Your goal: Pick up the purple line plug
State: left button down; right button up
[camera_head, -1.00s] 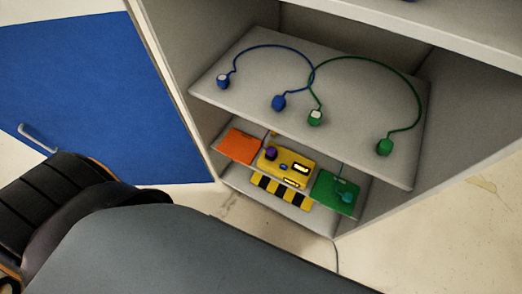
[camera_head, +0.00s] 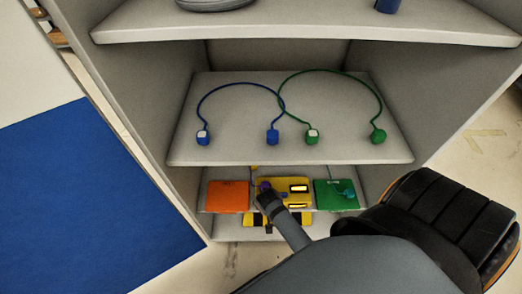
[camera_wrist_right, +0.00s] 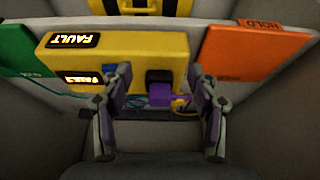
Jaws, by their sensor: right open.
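The purple line plug (camera_wrist_right: 160,94) sits at the edge of the yellow box (camera_wrist_right: 112,58) in the right wrist view, with a dark block beside it. In the head view the purple line plug (camera_head: 265,186) shows small on the yellow box (camera_head: 296,187) on the lower shelf. My right gripper (camera_wrist_right: 159,88) is open, with one finger on each side of the plug. No clear grip on the plug shows. In the head view my right gripper (camera_head: 265,202) reaches in front of the box and partly hides it. My left gripper is not in view.
An orange panel (camera_head: 228,196) and a green panel (camera_head: 335,195) flank the yellow box. The shelf above (camera_head: 290,155) carries a blue cord (camera_head: 240,84) and a green cord (camera_head: 330,71) with plugs. Cabinet walls close in on both sides.

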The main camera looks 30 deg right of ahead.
aim_at(266, 185)
jog(key=w+d, duration=0.1)
jog(key=w, duration=0.1)
jog(key=w+d, duration=0.1)
jog(key=w, duration=0.1)
jog(key=w+d, duration=0.2)
jog(key=w, duration=0.1)
jog(key=shift+d+f, duration=0.1)
jog(key=shift+f, duration=0.1)
jog(key=shift+w+f, duration=0.15)
jog(key=shift+f, duration=0.25)
jog(key=shift+c, duration=0.5)
grip_shut()
